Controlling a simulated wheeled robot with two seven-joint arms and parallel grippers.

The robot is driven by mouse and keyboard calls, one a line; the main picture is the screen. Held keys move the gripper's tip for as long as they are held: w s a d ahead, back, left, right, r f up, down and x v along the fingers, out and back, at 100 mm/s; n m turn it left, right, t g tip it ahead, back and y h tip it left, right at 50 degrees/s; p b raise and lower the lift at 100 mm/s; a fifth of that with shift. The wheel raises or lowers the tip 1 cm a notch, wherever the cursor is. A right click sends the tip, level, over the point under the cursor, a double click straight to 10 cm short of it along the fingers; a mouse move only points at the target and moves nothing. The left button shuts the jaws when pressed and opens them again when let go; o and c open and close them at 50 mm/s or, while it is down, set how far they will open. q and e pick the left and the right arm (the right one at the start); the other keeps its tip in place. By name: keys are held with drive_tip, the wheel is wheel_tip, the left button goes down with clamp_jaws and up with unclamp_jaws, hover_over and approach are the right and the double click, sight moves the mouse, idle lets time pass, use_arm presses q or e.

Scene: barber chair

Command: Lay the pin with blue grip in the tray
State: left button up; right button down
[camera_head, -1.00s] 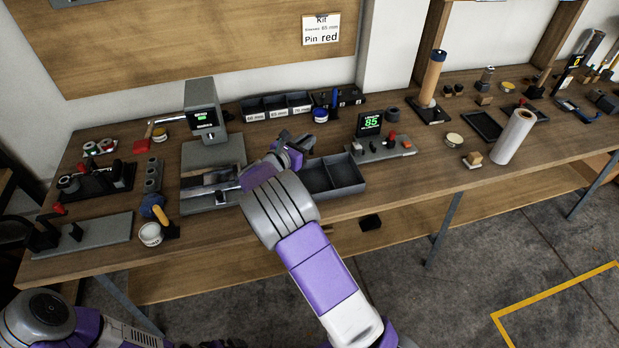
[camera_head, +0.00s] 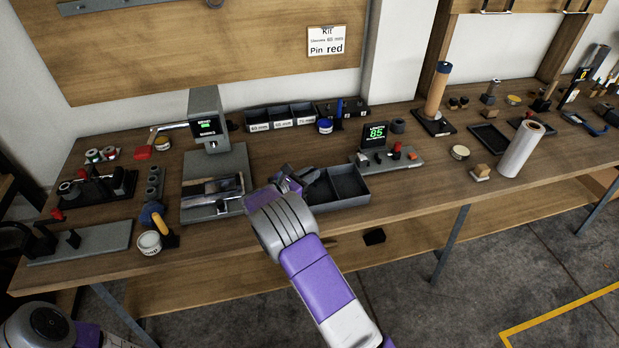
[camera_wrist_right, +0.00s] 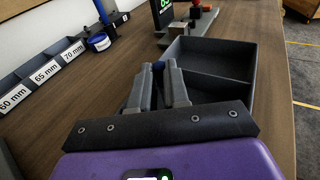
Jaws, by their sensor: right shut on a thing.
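My right gripper (camera_head: 303,177) is at the left end of the dark two-compartment tray (camera_head: 345,203) in the head view. The tray (camera_wrist_right: 222,50) lies just beyond and to the right of the fingers in that view. Its visible compartments look empty. My left gripper is out of view.
A grey press (camera_head: 212,170) stands left of the tray. Labelled bins (camera_head: 282,118) and a pin rack (camera_head: 352,108) are behind. A panel with a green display (camera_head: 375,135) stands beyond the tray at right. Bare wood lies between tray and bins.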

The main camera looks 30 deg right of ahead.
drive_tip(key=shift+f, duration=0.4)
drive_tip(key=shift+r, duration=0.1)
drive_tip(key=shift+f, duration=0.2)
drive_tip(key=c, duration=1.1)
unclamp_jaws()
